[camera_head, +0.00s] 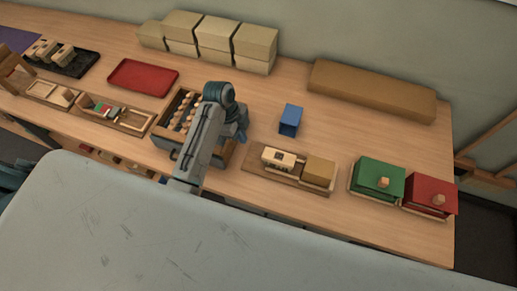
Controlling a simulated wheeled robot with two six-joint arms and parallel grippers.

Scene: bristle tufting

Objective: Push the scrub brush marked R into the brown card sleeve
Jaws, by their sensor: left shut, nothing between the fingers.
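A pale wooden scrub brush block with a dark mark (279,158) lies on a low wooden tray (258,172); the letter is too small to read. The brown card sleeve (319,169) sits at the right end of the same tray, just right of the brush. I cannot tell whether the brush's end is inside the sleeve. My left gripper (242,136) is shut and empty, left of the brush and apart from it, partly hidden by my arm. My right gripper is not in view.
A blue open box (291,119) stands behind the tray. A green box (378,178) and a red box (430,193) with knobs stand to the right. A wooden crate with several round pieces (183,112) is left of my arm.

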